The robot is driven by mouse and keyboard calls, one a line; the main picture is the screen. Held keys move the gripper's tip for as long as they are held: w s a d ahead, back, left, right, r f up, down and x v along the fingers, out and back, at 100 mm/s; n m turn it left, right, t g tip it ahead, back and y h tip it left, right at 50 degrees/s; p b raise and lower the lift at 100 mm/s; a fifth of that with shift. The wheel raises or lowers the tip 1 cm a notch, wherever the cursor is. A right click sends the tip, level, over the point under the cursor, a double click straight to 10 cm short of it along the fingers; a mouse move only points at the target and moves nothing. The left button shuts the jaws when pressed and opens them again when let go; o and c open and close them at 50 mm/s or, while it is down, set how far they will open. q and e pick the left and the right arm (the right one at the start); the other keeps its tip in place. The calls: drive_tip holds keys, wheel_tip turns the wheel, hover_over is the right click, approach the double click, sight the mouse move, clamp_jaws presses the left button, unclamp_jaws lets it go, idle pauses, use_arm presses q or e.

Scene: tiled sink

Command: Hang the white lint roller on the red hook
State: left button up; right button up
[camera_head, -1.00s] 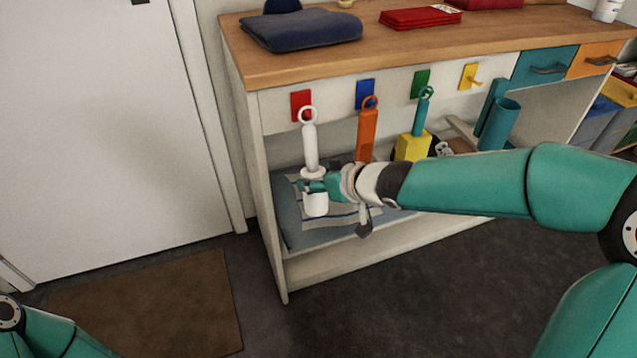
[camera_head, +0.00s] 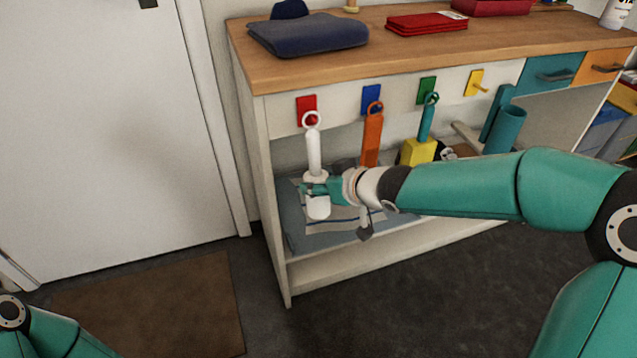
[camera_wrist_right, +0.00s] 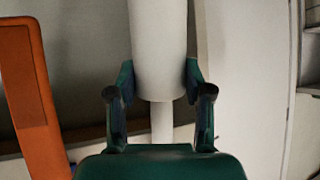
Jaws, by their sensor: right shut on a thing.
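The white lint roller (camera_head: 313,150) is upright, with its ring at the top and its wide white roll at the bottom. My right gripper (camera_head: 315,188) is shut on it near the roll. In the right wrist view the lint roller (camera_wrist_right: 158,45) stands between the two green fingers (camera_wrist_right: 158,100). The red hook (camera_head: 307,108) is on the front board under the counter, at the far left of the hook row. The ring shows just below and in front of the red plate; whether it touches the hook is hidden. My left gripper is out of view.
An orange tool (camera_head: 371,138) hangs on the blue hook (camera_head: 371,97), close to the right. A yellow-and-teal brush (camera_head: 418,150) hangs at the green hook (camera_head: 427,90). The yellow hook (camera_head: 476,83) is empty. The shelf (camera_head: 300,268) lies below; folded cloths lie on the counter (camera_head: 375,52).

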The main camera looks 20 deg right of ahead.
drive_tip(key=o, duration=1.4)
drive_tip(key=v, duration=0.7)
drive_tip(key=shift+s, duration=0.2)
drive_tip(key=shift+d, duration=0.15)
